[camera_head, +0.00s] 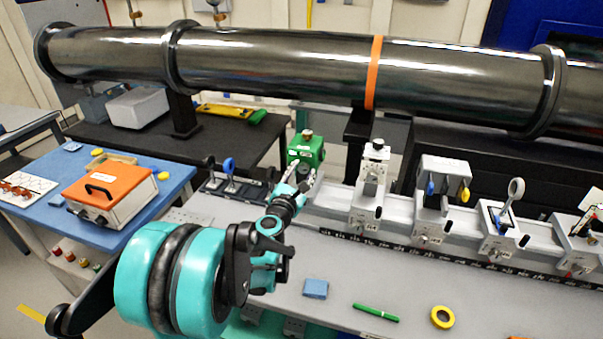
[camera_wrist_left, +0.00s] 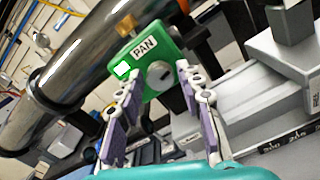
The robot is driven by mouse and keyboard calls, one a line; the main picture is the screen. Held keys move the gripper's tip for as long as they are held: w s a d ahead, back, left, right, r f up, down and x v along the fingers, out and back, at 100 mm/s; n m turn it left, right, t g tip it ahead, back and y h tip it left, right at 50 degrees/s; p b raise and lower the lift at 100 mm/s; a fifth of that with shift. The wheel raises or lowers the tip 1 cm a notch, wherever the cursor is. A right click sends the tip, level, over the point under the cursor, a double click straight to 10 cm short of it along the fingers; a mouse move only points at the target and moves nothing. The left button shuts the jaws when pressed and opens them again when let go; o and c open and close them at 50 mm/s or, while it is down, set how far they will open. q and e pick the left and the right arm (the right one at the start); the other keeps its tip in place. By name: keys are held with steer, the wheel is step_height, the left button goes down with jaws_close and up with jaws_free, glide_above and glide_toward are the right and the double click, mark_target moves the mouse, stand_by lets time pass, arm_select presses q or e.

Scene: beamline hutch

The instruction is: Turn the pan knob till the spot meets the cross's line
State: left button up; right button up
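The green PAN box (camera_head: 306,148) stands at the left end of the rail in the head view. In the left wrist view the green box (camera_wrist_left: 153,52) bears a white PAN label. A round grey knob (camera_wrist_left: 159,74) is on its near face, and a brass knob (camera_wrist_left: 125,25) is on its top. My left gripper (camera_head: 302,178) is in front of the box. In the left wrist view my left gripper (camera_wrist_left: 160,82) is open, with its fingertips apart on either side of the grey knob. Contact cannot be told. I cannot make out the spot or the cross. My right gripper is out of view.
A rail with several mounted holders (camera_head: 435,190) runs right from the box. A dark beam pipe (camera_head: 270,55) passes behind. A blue block (camera_head: 316,288), green pen (camera_head: 375,313) and yellow tape roll (camera_head: 442,317) lie on the grey bench. An orange-lidded box (camera_head: 112,188) stands left.

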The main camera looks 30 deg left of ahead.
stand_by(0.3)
arm_select(q)
steer(key=v, duration=1.2)
steer(key=s+d+f+m+g+h, duration=0.2)
steer(key=d+m+h, duration=0.2)
steer(key=d+m, duration=0.55)
steer(key=s+d+f+m+g+h, duration=0.1)
steer(key=d+f+m+g+h, duration=0.15)
steer(key=d+m, duration=0.65)
steer(key=s+f+m+g+y, duration=0.1)
steer(key=s+f+m+g, duration=0.1)
steer(key=s+m, duration=0.4)
steer(key=s+f+m+g+y, duration=0.1)
steer(key=s+f+m+g, duration=0.2)
steer(key=s+m, duration=0.3)
steer(key=m+g, duration=0.1)
steer(key=m, duration=0.2)
steer(key=shift+s+f, duration=0.25)
steer(key=shift+s, duration=0.1)
